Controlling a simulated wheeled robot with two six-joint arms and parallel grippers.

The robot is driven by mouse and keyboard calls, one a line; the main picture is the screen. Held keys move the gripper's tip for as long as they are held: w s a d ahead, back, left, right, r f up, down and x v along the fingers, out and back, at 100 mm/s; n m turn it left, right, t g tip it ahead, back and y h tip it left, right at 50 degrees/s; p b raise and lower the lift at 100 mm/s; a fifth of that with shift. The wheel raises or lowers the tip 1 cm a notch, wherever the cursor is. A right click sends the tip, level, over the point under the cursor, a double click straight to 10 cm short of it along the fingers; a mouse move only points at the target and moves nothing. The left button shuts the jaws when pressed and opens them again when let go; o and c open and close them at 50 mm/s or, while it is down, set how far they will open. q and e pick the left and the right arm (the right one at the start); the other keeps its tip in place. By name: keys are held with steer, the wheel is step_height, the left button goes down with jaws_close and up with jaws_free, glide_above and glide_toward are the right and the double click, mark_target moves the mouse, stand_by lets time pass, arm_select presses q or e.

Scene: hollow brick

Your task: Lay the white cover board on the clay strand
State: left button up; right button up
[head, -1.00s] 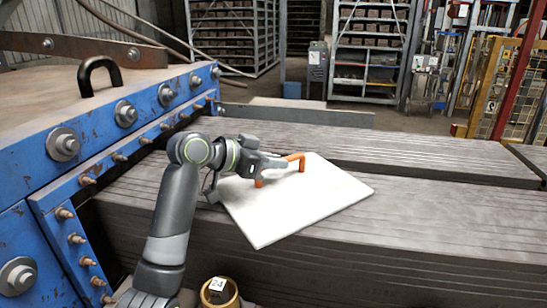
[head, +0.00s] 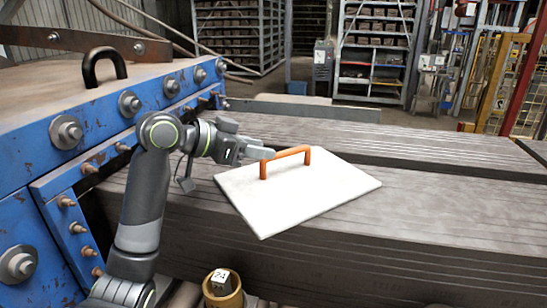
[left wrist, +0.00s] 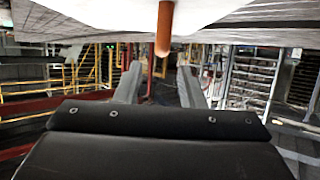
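The white cover board (head: 295,200) lies on top of the near dark grey clay strand (head: 440,215), its far edge close to the groove behind it. An orange arched handle (head: 292,151) stands on the board. My left gripper (head: 268,153) is by the left end of the handle. In the left wrist view its two fingers (left wrist: 158,88) are apart with nothing clamped between them. There the handle (left wrist: 164,30) hangs down from the board (left wrist: 90,12) at the top of the picture. My right gripper is not in view.
A blue bolted machine frame (head: 60,140) with a black lifting loop (head: 104,68) stands along the left. A brass cup (head: 222,292) with a block marked 24 is at the bottom. Racks (head: 375,50) stand far behind. The strand to the right of the board is clear.

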arm_select(q)
steer(key=b+v, duration=0.1)
steer(key=v, duration=0.3)
steer(key=shift+a, duration=0.25)
steer(key=shift+v, duration=0.9)
steer(key=shift+d, duration=0.1)
